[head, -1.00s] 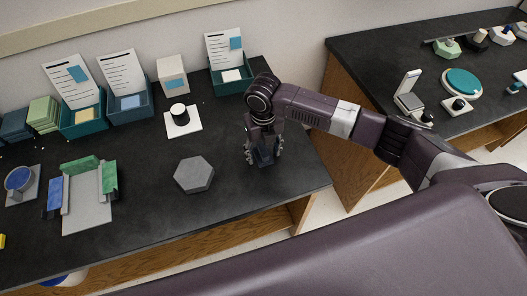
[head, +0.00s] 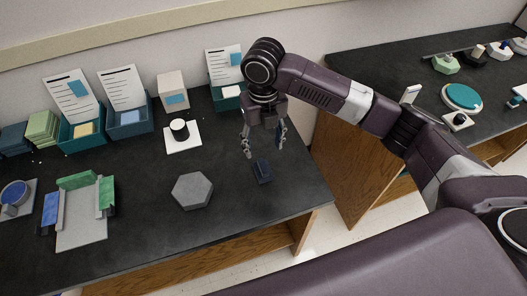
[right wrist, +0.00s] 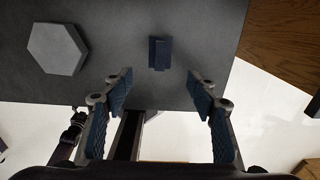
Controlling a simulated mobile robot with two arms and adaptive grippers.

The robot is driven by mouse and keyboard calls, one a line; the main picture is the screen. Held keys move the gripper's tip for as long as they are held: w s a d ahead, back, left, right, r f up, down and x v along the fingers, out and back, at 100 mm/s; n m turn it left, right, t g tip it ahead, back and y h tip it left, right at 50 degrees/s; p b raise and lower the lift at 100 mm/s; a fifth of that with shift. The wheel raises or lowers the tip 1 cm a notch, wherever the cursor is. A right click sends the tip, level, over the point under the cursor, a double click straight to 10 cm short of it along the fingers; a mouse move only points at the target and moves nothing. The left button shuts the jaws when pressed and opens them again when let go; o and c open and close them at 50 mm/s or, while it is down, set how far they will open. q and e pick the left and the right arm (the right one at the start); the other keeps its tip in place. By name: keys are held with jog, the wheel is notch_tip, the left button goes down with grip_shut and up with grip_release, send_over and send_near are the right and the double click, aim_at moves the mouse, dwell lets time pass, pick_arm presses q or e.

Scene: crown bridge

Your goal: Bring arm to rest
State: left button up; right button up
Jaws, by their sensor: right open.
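My right gripper (head: 264,150) is open and empty above the right part of the dark table. A small dark blue block (head: 262,171) stands on the table just below its fingers, apart from them. In the right wrist view the block (right wrist: 160,53) lies ahead of the gap between the open fingers (right wrist: 160,82). My right arm reaches in from the right of the head view. My left gripper does not show clearly in any view.
A grey hexagonal block (head: 192,191) sits left of the blue block. A white pad with a black-and-white cylinder (head: 180,130) is behind it. A grey fixture with green and blue blocks (head: 82,228) is at the left. Teal bins (head: 130,127) line the back. A second table (head: 370,53) stands right.

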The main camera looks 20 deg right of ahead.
jog(key=shift+r, duration=0.1)
dwell(0.4)
